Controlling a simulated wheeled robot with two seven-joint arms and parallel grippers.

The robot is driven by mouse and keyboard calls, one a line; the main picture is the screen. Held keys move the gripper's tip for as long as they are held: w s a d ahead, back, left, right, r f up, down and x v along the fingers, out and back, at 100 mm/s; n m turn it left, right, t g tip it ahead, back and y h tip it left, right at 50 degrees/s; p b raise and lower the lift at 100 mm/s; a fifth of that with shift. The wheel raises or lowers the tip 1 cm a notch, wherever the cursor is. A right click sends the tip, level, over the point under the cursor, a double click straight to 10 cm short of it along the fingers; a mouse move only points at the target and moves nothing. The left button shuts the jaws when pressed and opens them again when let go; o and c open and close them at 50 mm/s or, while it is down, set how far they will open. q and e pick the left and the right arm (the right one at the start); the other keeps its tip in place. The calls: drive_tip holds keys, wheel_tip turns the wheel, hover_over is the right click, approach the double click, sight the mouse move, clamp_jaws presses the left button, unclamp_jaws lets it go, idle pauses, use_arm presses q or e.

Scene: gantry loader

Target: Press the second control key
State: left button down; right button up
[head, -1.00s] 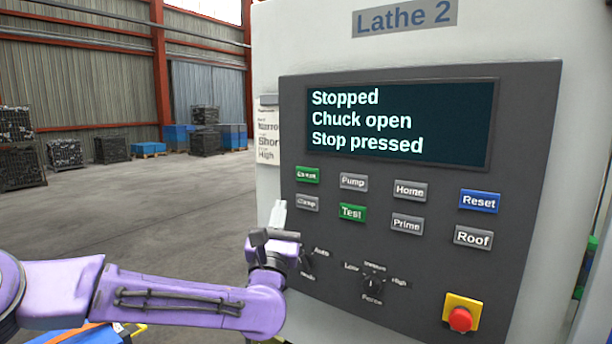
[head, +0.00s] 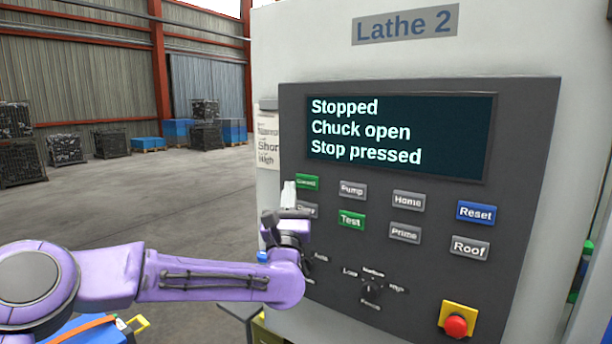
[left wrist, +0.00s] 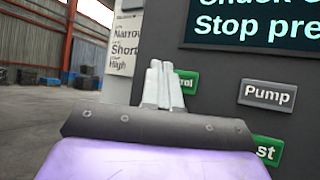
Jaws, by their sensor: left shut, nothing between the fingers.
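The lathe's control panel (head: 400,270) carries two rows of keys. In the top row are a green key (head: 307,182) with a hard-to-read label, grey Pump (head: 353,190), grey Home (head: 408,201) and blue Reset (head: 476,212). Below are a partly covered grey key (head: 310,210), green Test (head: 351,220), grey Prime (head: 405,233) and grey Roof (head: 470,248). My left gripper (head: 288,190) is shut and empty, pointing up at the panel's left edge, beside the green top-left key. In the left wrist view its fingertips (left wrist: 163,82) partly cover that key (left wrist: 187,82); contact cannot be told. My right gripper is not in view.
The screen (head: 400,135) reads "Stopped, Chuck open, Stop pressed". A red stop button (head: 456,325) on a yellow base is at lower right. Rotary knobs (head: 369,288) sit below the keys. A paper label (head: 268,140) hangs left of the panel. Open floor lies to the left.

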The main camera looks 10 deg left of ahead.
sight(307, 182)
use_arm(q)
drive_tip(key=w, duration=0.1)
drive_tip(key=w+d, duration=0.1)
drive_tip(key=w, duration=0.1)
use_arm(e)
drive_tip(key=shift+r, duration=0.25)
use_arm(q)
drive_tip(key=shift+w+d, duration=0.1)
drive_tip(key=shift+w, duration=0.05)
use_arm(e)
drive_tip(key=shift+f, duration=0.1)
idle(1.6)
use_arm(q)
drive_tip(key=shift+w+b, duration=0.15)
drive_tip(key=shift+b, duration=0.15)
drive_tip(key=shift+w+d, duration=0.1)
drive_tip(key=shift+w, duration=0.05)
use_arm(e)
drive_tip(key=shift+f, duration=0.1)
